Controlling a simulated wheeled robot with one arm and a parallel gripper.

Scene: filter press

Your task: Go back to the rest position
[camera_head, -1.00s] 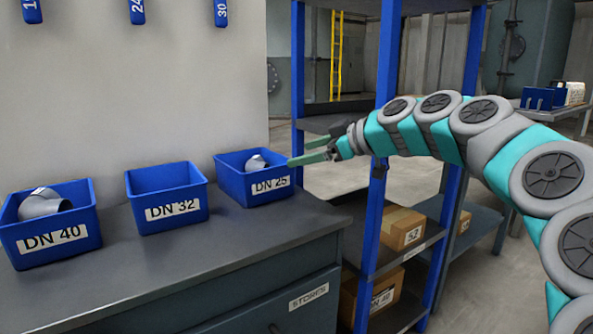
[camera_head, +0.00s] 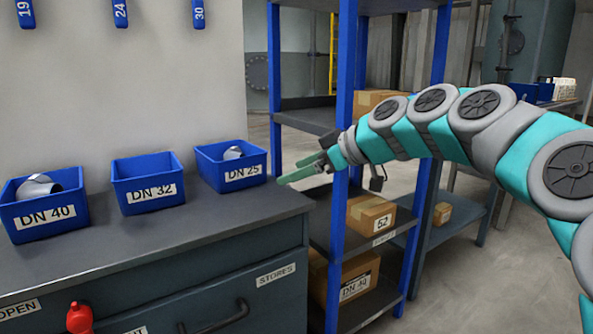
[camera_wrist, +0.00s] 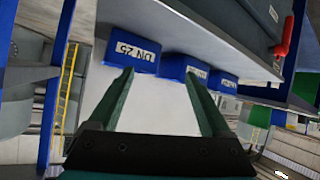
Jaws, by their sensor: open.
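My gripper (camera_head: 306,172) is open and empty in the head view. It hangs in the air at the right end of the counter, to the right of the blue DN 25 bin (camera_head: 230,165), in front of the blue shelf rack. In the wrist view my gripper's two green fingers (camera_wrist: 160,88) are spread apart with nothing between them. The DN 25 bin (camera_wrist: 133,50) shows upside down beyond the fingertips there. My arm reaches in from the right of the head view.
The DN 32 bin (camera_head: 148,183) and DN 40 bin (camera_head: 45,204) stand on the grey counter (camera_head: 150,240). Grey fittings show in the DN 40 and DN 25 bins. A blue rack post (camera_head: 340,230) is close to my gripper. Cardboard boxes (camera_head: 371,218) sit on the rack.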

